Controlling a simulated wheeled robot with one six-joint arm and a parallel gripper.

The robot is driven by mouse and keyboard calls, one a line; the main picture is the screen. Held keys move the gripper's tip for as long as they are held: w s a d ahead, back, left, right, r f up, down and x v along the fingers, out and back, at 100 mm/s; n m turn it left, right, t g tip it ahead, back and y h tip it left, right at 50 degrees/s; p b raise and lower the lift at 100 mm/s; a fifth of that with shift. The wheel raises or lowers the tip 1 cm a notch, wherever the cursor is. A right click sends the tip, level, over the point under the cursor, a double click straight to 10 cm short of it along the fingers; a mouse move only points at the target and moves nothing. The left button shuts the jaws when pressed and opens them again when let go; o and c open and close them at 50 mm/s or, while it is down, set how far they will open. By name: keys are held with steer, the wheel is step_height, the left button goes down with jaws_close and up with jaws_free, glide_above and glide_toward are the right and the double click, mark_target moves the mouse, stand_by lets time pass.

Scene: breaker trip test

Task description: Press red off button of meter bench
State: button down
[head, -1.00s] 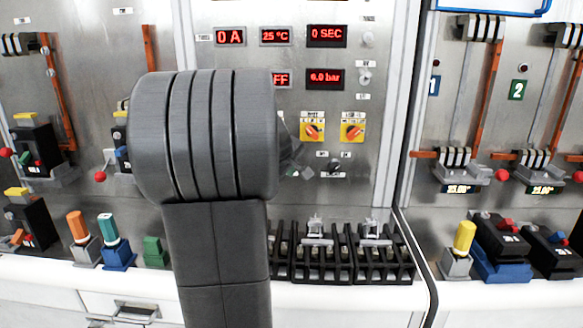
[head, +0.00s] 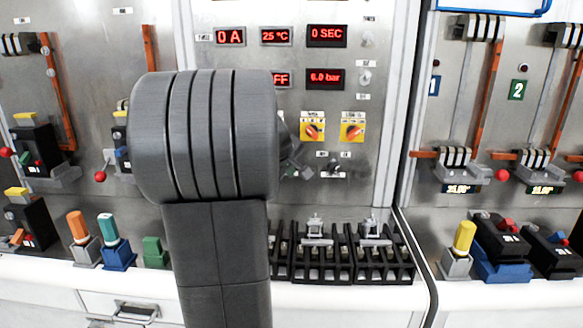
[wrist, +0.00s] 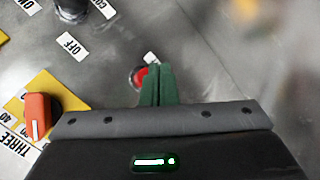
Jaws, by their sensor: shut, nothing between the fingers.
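In the wrist view, the round red button (wrist: 140,76) with a pale rim sits on the grey metal panel. My gripper (wrist: 158,70) has its green fingers shut together, with nothing between them. The fingertips are right beside the button in the picture and cover its right part. I cannot tell whether they touch it. In the head view my arm hides most of the gripper, and I cannot make out the red button there. The meter bench panel (head: 340,190) is upright behind the arm.
An orange selector knob (wrist: 38,115) on a yellow plate and a black knob (wrist: 72,8) by an OFF label (wrist: 71,46) are left of the fingers. Black terminal blocks (head: 315,255) stand below the panel. Lit red displays (head: 326,36) are above.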

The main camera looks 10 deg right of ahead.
steer(key=shift+w, duration=0.1)
stand_by(0.4)
steer(key=shift+w+d, duration=0.15)
steer(key=shift+w, duration=0.2)
steer(key=shift+w+d+p, duration=0.1)
steer(key=shift+w+p, duration=0.3)
steer(key=shift+w, duration=0.05)
stand_by(0.7)
steer(key=shift+s, duration=0.15)
steer(key=shift+s+a+b, duration=0.25)
steer(key=shift+s+b, duration=0.1)
steer(key=shift+s, duration=0.4)
steer(key=shift+s, duration=0.1)
steer(key=shift+s+a+b, duration=0.25)
steer(key=shift+s+b, duration=0.05)
steer(key=shift+s, duration=0.45)
steer(key=shift+s+a+b, duration=0.2)
steer(key=shift+s+b, duration=0.05)
steer(key=shift+s, duration=0.55)
steer(key=shift+s+a+b, duration=0.25)
steer(key=shift+s+b, duration=0.05)
steer(key=shift+s, duration=0.45)
steer(key=shift+w, duration=0.15)
steer(key=shift+s+a+b, duration=0.25)
steer(key=shift+s, duration=0.75)
steer(key=shift+s+a+b, duration=0.25)
steer(key=shift+s, duration=0.75)
